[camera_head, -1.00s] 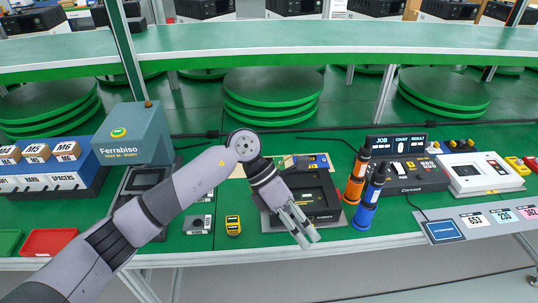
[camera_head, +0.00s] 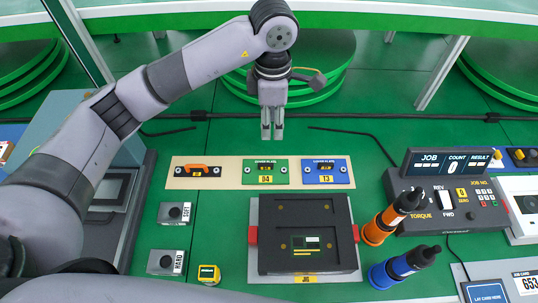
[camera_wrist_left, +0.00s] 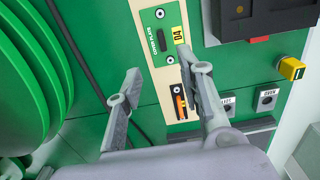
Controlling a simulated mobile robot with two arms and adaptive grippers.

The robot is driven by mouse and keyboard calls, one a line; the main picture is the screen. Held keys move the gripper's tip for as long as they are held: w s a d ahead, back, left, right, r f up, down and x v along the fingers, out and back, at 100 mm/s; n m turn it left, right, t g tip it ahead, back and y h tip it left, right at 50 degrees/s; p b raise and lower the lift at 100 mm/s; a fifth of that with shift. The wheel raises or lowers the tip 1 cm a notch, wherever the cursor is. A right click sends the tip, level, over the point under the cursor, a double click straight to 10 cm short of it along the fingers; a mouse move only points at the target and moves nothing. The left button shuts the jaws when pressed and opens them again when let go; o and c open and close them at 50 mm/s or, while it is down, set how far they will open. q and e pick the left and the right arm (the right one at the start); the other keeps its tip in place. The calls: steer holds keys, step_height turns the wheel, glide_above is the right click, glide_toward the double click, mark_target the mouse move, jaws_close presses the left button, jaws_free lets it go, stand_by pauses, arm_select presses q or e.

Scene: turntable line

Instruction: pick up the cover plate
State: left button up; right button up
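A green cover plate (camera_head: 265,171) marked D4 lies on a tan board, with a dark grip in its middle. It also shows in the left wrist view (camera_wrist_left: 161,30). A blue cover plate (camera_head: 325,171) marked T3 lies to its right. A black plate with an orange handle (camera_head: 197,170) lies on the left of the board; the wrist view shows it too (camera_wrist_left: 179,104). My left gripper (camera_head: 272,134) points down behind the green plate, apart from it. In the wrist view its fingers (camera_wrist_left: 158,70) are spread and empty. My right gripper is not in view.
A black fixture (camera_head: 305,215) with red side clamps stands in front of the plates. Orange (camera_head: 391,215) and blue (camera_head: 402,266) drivers stand to its right, near the torque controller (camera_head: 445,192). SOFT and HARD blocks (camera_head: 172,213) and a yellow device (camera_head: 208,274) lie left.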

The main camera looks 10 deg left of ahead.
arm_select(q)
step_height(320, 180, down, 5)
steer(key=s+p, duration=0.1)
steer(key=p, duration=0.1)
glide_above(269, 164)
steer(key=f, duration=0.6)
steer(key=shift+s+d+f, duration=0.1)
steer(key=shift+d+f, duration=0.1)
steer(key=shift+d, duration=0.05)
steer(key=f, duration=0.1)
steer(key=f+p, duration=0.1)
steer(key=f, duration=0.1)
steer(key=f+p, duration=0.1)
steer(key=f, duration=0.1)
steer(key=shift+a+f, duration=0.1)
steer(key=shift+a, duration=0.2)
steer(key=shift+f, duration=0.1)
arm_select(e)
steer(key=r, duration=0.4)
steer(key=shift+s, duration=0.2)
arm_select(q)
steer(key=shift+c, duration=0.2)
jaws_close()
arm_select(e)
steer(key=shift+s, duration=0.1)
